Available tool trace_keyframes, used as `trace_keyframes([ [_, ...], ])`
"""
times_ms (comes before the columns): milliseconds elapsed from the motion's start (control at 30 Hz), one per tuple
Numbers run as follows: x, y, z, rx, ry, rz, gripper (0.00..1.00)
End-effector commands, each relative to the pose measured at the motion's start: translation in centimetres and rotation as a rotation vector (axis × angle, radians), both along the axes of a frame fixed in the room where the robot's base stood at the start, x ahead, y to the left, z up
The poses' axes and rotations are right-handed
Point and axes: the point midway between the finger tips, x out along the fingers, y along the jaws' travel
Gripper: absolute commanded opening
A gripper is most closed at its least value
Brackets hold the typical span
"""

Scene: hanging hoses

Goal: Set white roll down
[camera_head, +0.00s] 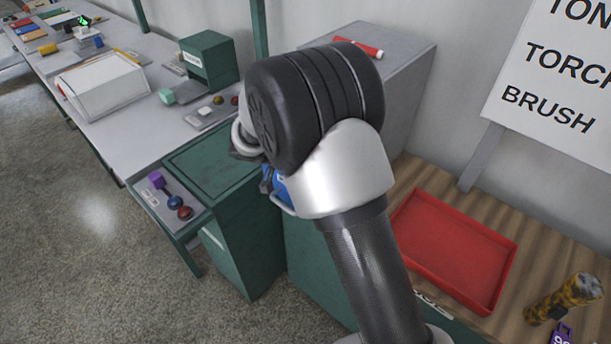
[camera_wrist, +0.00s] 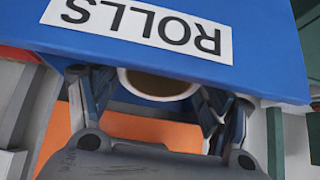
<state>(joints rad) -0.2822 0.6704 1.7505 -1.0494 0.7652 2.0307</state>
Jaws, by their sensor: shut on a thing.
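In the wrist view, the white roll (camera_wrist: 160,85) shows end-on as a pale ring around a dark hollow core. My gripper (camera_wrist: 155,92) is shut on it, with one dark finger on each side. A blue surface (camera_wrist: 265,55) with a white label reading "ROLLS", upside down in this view, lies just beyond the roll. I cannot tell whether the roll touches it. In the head view my arm hides the roll and most of the gripper; only a small blue patch (camera_head: 280,187) shows beside the arm.
An orange surface (camera_wrist: 140,127) shows below the roll in the wrist view. In the head view, a green cabinet (camera_head: 240,230) stands under the arm. A red tray (camera_head: 455,250) and a yellow-black torch (camera_head: 563,298) are on the wooden bench at right. A cluttered grey bench (camera_head: 120,140) runs left.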

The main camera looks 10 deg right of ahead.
Motion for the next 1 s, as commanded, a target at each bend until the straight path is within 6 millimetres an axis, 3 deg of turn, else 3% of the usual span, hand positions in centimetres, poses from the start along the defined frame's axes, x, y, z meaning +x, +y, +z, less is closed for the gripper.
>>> trace_keyframes([
  [167,0.3,-0.5,-1.9,0.002,0.002,-0.001,0.46],
  [267,0.5,-0.7,-0.9,0.070,0.045,-0.006,0.46],
  [567,0.8,-1.1,-1.0,0.247,0.173,-0.005,0.46],
  [700,0.7,-0.9,-3.6,0.244,0.178,0.001,0.46],
  [1000,0.7,-0.9,-3.9,0.243,0.176,0.001,0.46],
])
